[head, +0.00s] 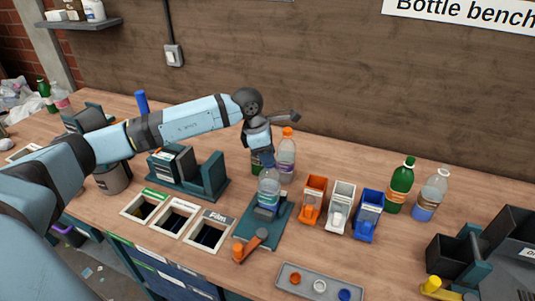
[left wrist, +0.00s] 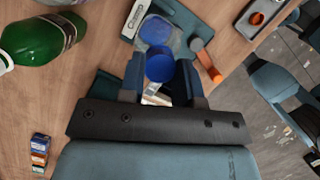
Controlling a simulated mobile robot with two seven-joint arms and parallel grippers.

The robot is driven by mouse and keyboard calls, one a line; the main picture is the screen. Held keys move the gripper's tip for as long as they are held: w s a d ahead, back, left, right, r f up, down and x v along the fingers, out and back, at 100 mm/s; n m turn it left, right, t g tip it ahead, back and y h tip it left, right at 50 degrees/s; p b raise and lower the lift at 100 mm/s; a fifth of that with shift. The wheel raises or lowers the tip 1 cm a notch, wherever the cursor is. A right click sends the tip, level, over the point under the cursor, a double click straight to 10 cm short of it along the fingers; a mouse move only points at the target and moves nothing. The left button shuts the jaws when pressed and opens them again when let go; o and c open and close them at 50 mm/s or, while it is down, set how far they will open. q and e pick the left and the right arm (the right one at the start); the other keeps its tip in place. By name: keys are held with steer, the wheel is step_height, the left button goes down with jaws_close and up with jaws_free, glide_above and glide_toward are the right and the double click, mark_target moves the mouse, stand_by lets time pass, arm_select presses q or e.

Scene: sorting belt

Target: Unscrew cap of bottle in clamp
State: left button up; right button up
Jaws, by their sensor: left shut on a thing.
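A clear bottle (head: 268,190) stands upright in the teal clamp (head: 250,233) at the middle of the bench. The clamp (left wrist: 137,15) also shows in the left wrist view. My left gripper (head: 265,160) is over the bottle's top, pointing down. In the left wrist view its fingers (left wrist: 161,78) are shut on a blue cap (left wrist: 160,64). Another round blue patch (left wrist: 155,30) shows beyond it, at the clear bottle. I cannot tell whether the cap is still joined to the bottle. My right gripper is not in view.
An orange lever (head: 257,239) sits at the clamp's front. A grey tray (head: 320,287) with caps lies in front. Orange, white and blue bins (head: 368,217) stand to the right. A clear bottle with orange cap (head: 287,155) stands close behind. A green bottle (head: 400,187) stands farther right.

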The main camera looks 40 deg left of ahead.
arm_select(q)
steer(key=n, duration=0.3)
steer(key=shift+n+t+y, duration=0.3)
steer(key=shift+t+y, duration=0.1)
steer(key=shift+n+b, duration=0.3)
steer(key=shift+n, duration=0.5)
steer(key=shift+n+y, duration=0.5)
steer(key=shift+n, duration=0.6)
steer(key=n, duration=0.3)
steer(key=shift+r+t+y+b, duration=0.1)
steer(key=shift+t+y+b, duration=0.2)
steer(key=shift+y+b, duration=0.1)
steer(key=n+y, duration=0.1)
steer(key=n, duration=0.2)
steer(key=shift+n+y, duration=0.3)
steer(key=shift+n, duration=0.8)
